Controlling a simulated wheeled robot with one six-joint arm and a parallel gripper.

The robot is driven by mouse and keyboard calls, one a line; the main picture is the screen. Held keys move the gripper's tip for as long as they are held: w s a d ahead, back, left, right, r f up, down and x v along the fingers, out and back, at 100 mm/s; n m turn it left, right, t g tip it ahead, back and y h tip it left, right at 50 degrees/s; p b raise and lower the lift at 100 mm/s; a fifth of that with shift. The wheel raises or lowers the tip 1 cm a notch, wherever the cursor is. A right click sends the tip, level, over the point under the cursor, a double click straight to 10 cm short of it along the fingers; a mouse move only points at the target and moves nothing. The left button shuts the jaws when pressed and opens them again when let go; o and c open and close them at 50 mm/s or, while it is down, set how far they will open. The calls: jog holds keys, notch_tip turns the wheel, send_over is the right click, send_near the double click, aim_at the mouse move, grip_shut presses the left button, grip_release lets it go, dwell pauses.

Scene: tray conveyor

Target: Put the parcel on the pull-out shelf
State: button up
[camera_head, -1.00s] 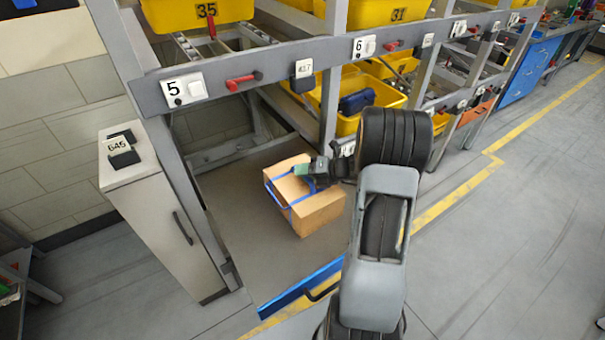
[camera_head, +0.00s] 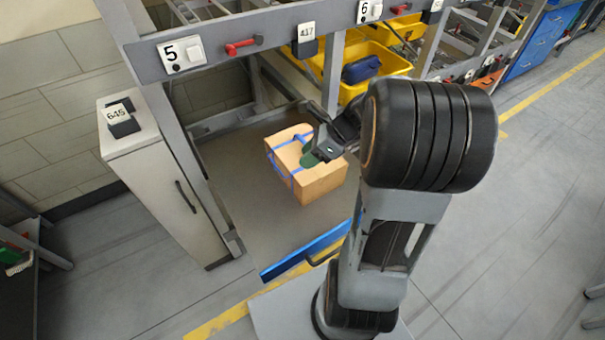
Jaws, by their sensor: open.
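The parcel (camera_head: 318,182) is a brown cardboard box with blue straps. It sits on the grey pull-out shelf (camera_head: 232,222), low under the rack, behind the shelf's blue front edge with a dark handle. My gripper (camera_head: 312,157) is open, just in front of the parcel's upper right side in the picture. From this view I cannot tell whether it touches the box or the strap. My arm's wrist hides part of the gripper and the area right of the parcel.
A narrow grey cabinet (camera_head: 165,180) stands left of the shelf. The rack beam (camera_head: 215,48) with red handles and number labels runs above the shelf. A yellow bin (camera_head: 385,68) holding a dark blue item stands behind my wrist.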

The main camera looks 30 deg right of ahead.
jog(key=s+a+r+n+h, duration=0.1)
jog(key=s+a+n+h, duration=0.3)
jog(key=n, duration=0.8)
jog(key=s+a+r+n+h, duration=0.2)
jog(key=s+n, duration=0.3)
jog(key=n, duration=0.8)
jog(key=shift+s+a+r+n+h, duration=0.2)
jog(key=shift+s+a+n+h, duration=0.1)
jog(key=shift+a+h, duration=0.6)
notch_tip(320, 180, up, 3)
jog(key=shift+f+p, duration=0.2)
jog(key=shift+p, duration=0.9)
